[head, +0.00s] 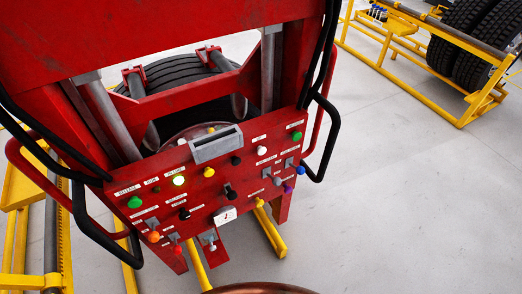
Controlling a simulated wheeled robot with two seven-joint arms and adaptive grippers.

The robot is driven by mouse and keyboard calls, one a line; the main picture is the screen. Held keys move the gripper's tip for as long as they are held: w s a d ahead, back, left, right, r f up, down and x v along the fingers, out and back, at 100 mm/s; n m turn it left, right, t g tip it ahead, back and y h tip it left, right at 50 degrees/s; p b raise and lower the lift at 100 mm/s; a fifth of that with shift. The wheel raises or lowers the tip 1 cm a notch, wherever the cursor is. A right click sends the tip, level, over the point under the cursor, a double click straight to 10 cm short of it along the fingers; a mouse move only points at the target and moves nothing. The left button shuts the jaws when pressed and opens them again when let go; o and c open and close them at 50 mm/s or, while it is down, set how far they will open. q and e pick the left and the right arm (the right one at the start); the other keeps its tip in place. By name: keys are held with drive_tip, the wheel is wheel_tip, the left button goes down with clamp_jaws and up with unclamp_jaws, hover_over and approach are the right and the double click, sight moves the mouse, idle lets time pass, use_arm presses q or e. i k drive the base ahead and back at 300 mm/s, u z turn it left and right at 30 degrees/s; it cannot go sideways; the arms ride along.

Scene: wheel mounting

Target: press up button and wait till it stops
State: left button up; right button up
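A red control panel (205,205) on the front of a red machine faces me, tilted, in the middle of the head view. It carries several coloured buttons: a green one (135,201) at left, a bright, lit-looking pale one (179,180), a yellow one (209,172), a white one (262,150) and another green one (297,135) at right. Black knobs (231,193) sit lower down. The labels are too small to read surely, so I cannot tell which button is up. A black tyre (180,72) shows behind the panel, partly hidden by the red frame. Neither gripper is in view.
Black curved handles (322,140) stick out at both sides of the panel, with cables above. A yellow rack (462,110) with large tyres (470,45) stands at the upper right. Yellow framework (20,190) lies at left. The grey floor (400,215) at right is clear.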

sight(261, 150)
drive_tip(key=u, duration=1.45)
drive_tip(key=k, duration=0.85)
drive_tip(key=z, duration=1.1)
drive_tip(key=i, duration=0.5)
drive_tip(key=u, duration=0.05)
